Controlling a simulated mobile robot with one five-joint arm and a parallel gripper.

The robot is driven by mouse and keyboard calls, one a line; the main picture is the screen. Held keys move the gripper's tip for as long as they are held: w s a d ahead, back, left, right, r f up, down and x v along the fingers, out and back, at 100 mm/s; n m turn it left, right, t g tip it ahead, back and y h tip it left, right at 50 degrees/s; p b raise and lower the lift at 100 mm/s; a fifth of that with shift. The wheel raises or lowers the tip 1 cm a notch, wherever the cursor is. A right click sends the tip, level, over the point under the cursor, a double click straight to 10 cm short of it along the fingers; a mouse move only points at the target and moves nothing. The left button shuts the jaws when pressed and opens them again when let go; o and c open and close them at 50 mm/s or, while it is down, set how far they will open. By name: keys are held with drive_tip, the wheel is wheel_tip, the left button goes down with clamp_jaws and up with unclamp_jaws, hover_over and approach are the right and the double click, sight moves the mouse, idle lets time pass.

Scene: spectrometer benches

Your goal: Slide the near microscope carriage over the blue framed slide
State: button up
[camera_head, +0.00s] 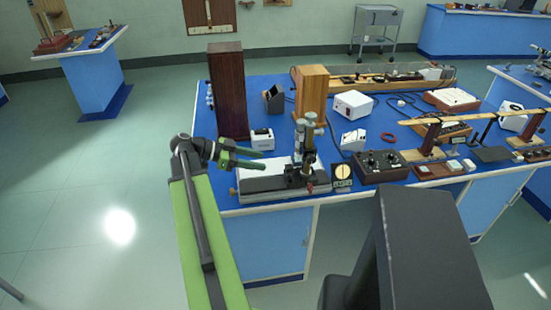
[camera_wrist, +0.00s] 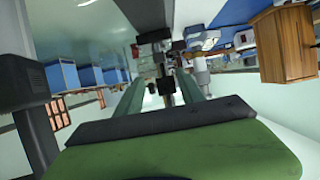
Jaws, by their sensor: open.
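The near microscope (camera_head: 306,150) stands upright on a dark carriage (camera_head: 298,175), on a long white base (camera_head: 265,193) with a dark top at the bench's near left corner. A red knob shows low on the carriage. My gripper (camera_head: 263,160) is open and empty, above the left part of the base. Its fingers point right towards the microscope, with a gap between. In the wrist view, a dark upright part, apparently of the microscope (camera_wrist: 165,88), shows beyond and between the green fingers. I cannot make out the blue framed slide in either view.
A tall dark wooden box (camera_head: 228,90) and a small white device (camera_head: 262,139) stand behind my gripper. A round dial (camera_head: 342,172) and a black knobbed box (camera_head: 381,166) lie right of the microscope. Open floor (camera_head: 90,200) lies left of the bench.

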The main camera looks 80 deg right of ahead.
drive_tip(key=p+v, duration=0.1)
drive_tip(key=v, duration=0.5)
drive_tip(key=shift+w+p, duration=0.3)
drive_tip(key=shift+p, duration=0.05)
drive_tip(key=shift+a+r, duration=0.1)
drive_tip(key=shift+r, duration=0.05)
drive_tip(key=w+a+f+n+t+h, duration=0.1)
drive_tip(key=w+a+f+n+t, duration=0.15)
drive_tip(key=w+a, duration=0.6)
drive_tip(key=w+a+f+n+t+h, duration=0.15)
drive_tip(key=w+a+n, duration=0.25)
drive_tip(key=w+a, duration=0.45)
drive_tip(key=w+a+f+n+t+h, duration=0.1)
drive_tip(key=w+a+f+n+t, duration=0.15)
drive_tip(key=w+a, duration=0.55)
drive_tip(key=w+a+f+n+t+y, duration=0.2)
drive_tip(key=w+a+n, duration=0.1)
drive_tip(key=a+n, duration=0.4)
drive_tip(key=w+a+f+n+t+y, duration=0.2)
drive_tip(key=a+n, duration=0.6)
drive_tip(key=a, duration=0.5)
drive_tip(key=w+a+f+n+t+y, duration=0.2)
drive_tip(key=w+a+f+n+y, duration=0.1)
drive_tip(key=a+n, duration=0.4)
drive_tip(key=w+a+y, duration=0.1)
drive_tip(key=w+a, duration=0.1)
drive_tip(key=a, duration=0.1)
drive_tip(key=shift+w+a+f+n, duration=0.15)
drive_tip(key=shift+w+f+n, duration=0.2)
drive_tip(key=shift+n, duration=0.05)
